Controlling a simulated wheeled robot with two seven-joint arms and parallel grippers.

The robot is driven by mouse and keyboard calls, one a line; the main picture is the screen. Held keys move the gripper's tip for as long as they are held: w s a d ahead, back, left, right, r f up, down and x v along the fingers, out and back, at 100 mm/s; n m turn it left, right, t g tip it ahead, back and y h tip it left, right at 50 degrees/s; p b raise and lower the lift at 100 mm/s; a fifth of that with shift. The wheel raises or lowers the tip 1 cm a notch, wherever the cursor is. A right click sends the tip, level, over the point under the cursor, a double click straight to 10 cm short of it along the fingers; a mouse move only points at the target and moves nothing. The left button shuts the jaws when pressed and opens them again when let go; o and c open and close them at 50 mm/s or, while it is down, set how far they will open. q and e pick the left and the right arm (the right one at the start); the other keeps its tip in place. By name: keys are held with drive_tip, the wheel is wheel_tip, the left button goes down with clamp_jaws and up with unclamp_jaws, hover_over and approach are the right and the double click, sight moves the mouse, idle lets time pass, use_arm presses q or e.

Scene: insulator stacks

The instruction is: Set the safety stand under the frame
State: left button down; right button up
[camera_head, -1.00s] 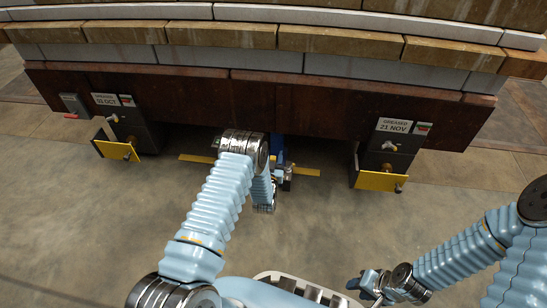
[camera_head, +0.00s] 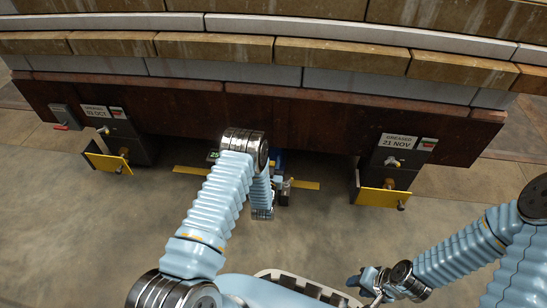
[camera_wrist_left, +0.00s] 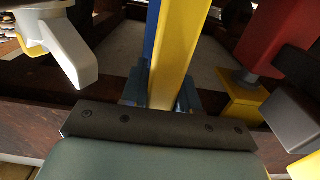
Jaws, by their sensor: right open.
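The frame (camera_head: 250,105) is a long dark red-brown beam under stacked blocks in the head view. The safety stand, a yellow and blue post (camera_wrist_left: 178,45), rises through the middle of the left wrist view. In the head view a blue part of it (camera_head: 279,157) shows at the frame's lower edge, partly hidden by my left arm. My left gripper (camera_wrist_left: 162,92) has a finger on each side of the post and appears shut on it; it also shows in the head view (camera_head: 283,188). My right gripper (camera_head: 366,285) is open and empty, low and away from the frame.
A red block (camera_wrist_left: 275,35) and a pale lever (camera_wrist_left: 65,52) flank the post. The front floor is clear.

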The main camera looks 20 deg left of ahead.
use_arm(q)
drive_tip(key=shift+w, duration=0.15)
drive_tip(key=c, duration=0.9)
unclamp_jaws()
drive_tip(key=p+v, duration=0.2)
drive_tip(key=v, duration=1.1)
drive_tip(key=shift+s+d+p, duration=0.1)
drive_tip(key=shift+s+p, duration=0.25)
drive_tip(key=shift+p, duration=0.05)
